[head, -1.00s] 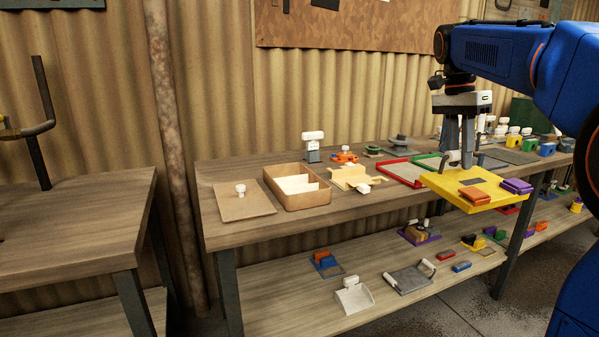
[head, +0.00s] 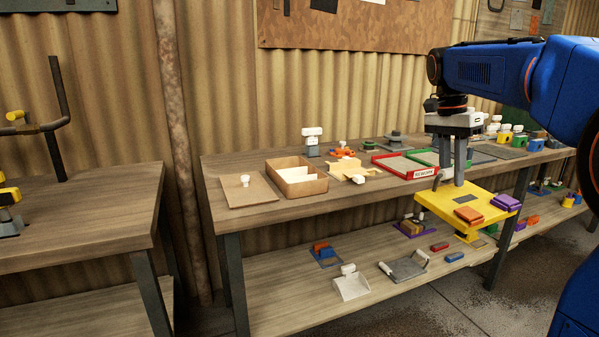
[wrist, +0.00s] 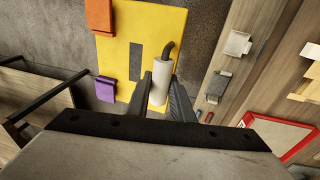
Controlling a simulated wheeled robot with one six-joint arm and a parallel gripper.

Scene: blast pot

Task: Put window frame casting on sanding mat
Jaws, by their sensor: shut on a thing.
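The window frame casting (head: 442,201) appears to be the yellow plate with a dark rectangular opening, an orange block (head: 468,215) and a purple block (head: 505,202). It hangs in the air before the bench and also shows in the wrist view (wrist: 165,25). My gripper (head: 457,183) is above it, shut on a pale cylindrical grip (wrist: 159,82) with a dark curved rod; the joint to the plate is not clear. A flat dark grey mat (head: 500,151) on the bench, right of the green tray, looks like the sanding mat; my gripper partly blocks that area.
A red-rimmed tray labelled REWORK (head: 421,174) and a green-rimmed tray (head: 428,158) lie left of the mat. White-topped pots and coloured blocks crowd the bench's right end. A cardboard box (head: 302,187) stands at left. The lower shelf (head: 290,290) holds several small items.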

